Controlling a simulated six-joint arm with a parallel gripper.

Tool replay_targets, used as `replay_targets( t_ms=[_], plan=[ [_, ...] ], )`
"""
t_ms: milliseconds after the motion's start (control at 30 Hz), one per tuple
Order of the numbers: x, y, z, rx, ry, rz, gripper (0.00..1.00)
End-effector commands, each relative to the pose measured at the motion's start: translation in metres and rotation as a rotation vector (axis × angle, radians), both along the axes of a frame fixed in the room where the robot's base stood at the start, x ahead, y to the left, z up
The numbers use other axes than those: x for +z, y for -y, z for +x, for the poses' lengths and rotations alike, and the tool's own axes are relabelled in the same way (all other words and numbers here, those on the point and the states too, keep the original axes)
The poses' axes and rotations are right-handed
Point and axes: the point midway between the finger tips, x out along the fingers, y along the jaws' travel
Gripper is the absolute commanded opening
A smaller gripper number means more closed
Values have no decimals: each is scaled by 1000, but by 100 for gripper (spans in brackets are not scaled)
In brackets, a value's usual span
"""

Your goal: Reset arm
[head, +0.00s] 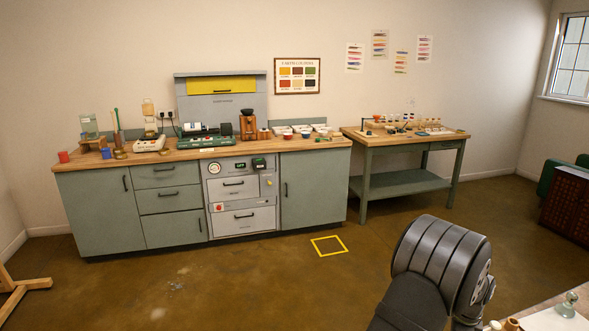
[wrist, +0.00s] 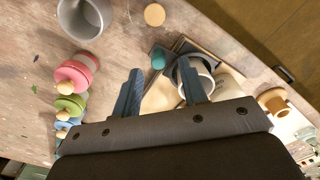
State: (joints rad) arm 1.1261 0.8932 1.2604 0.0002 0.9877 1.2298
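My gripper (wrist: 160,82) shows in the wrist view with its two blue-grey fingers spread well apart. It is open, and nothing is held between the fingers. It is over a worn, paint-flecked work surface (wrist: 125,42). A white round cup or ring (wrist: 207,68) is partly hidden behind the right finger; I cannot tell whether they touch. In the head view my arm is large at the lower right, and my gripper cannot be made out there.
In the wrist view, a grey cup (wrist: 84,22), a round wooden disc (wrist: 154,15), a pink-and-wood pot (wrist: 76,73), a green one (wrist: 69,106) and a wooden spool (wrist: 273,102) stand around the gripper. In the head view, a long counter (head: 120,170) lines the wall; open floor lies before it.

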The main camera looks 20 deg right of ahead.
Motion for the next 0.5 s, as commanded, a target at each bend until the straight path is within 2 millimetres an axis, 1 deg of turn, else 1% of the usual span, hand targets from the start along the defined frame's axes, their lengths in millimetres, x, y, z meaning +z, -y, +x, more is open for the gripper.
replay_targets(
  t_ms=[33, 100, 200, 333, 500],
  plan=[
    [-8, 0, 0, 0, -1, 2, 39],
    [-16, 0, 0, 0, -1, 1, 39],
    [-23, 0, 0, 0, -1, 1, 39],
    [-28, 0, 0, 0, 0, 0, 39],
    [-28, 0, -1, 0, 0, 0, 39]
  ],
)
